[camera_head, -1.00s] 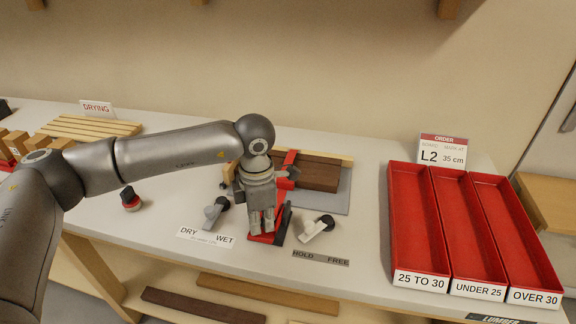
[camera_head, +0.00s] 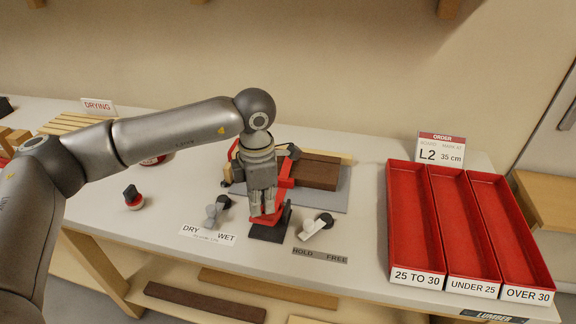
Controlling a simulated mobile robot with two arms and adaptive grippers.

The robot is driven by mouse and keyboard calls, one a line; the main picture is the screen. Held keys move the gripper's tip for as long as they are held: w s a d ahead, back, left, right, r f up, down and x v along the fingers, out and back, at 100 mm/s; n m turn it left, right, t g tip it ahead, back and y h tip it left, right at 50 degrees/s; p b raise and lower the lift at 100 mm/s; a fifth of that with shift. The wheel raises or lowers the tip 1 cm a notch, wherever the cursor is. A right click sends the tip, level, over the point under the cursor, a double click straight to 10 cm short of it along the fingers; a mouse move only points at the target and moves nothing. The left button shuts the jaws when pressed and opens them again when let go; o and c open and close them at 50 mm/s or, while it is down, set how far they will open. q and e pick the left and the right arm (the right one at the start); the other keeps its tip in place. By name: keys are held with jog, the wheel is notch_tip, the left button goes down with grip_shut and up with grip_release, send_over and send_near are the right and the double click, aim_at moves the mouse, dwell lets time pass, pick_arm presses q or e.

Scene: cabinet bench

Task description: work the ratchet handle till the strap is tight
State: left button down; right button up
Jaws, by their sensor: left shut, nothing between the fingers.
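My left gripper (camera_head: 262,212) points down in the middle of the bench, its fingers shut and empty at the red ratchet handle (camera_head: 272,218). I cannot tell whether they touch it. The handle rises from a black base (camera_head: 270,234) at the front of the work area. A red strap (camera_head: 288,170) runs back from there across a dark brown board (camera_head: 320,173), partly hidden by the gripper. I cannot tell how taut the strap is. My right gripper is not in view.
A lever stands by the DRY/WET label (camera_head: 208,235) and another lever (camera_head: 316,227) by the HOLD/FREE label (camera_head: 320,256). Red trays (camera_head: 398,222) fill the right side. A red and black knob (camera_head: 133,200) stands at left. An order sign (camera_head: 441,150) stands behind the trays.

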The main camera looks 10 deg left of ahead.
aim_at(262, 218)
pick_arm(q)
jog(key=shift+s+f+b, duration=0.15)
jog(key=shift+f+b, duration=1)
jog(key=shift+f, duration=0.15)
jog(key=shift+s+f+b, duration=0.2)
jog(key=shift+f+b, duration=0.9)
jog(key=shift+f, duration=0.15)
jog(key=shift+s+f+b, duration=0.15)
jog(key=shift+f+b, duration=1)
jog(key=shift+f, duration=0.15)
jog(key=shift+w+r+p, duration=0.1)
jog(key=shift+r+p, duration=0.35)
jog(key=shift+r, duration=0.25)
jog(key=r+p, duration=0.1)
jog(key=r, duration=0.1)
jog(key=r+p, duration=0.1)
jog(key=r, duration=0.1)
jog(key=w+r+p, duration=0.1)
jog(key=r, duration=0.1)
jog(key=shift+r, duration=0.25)
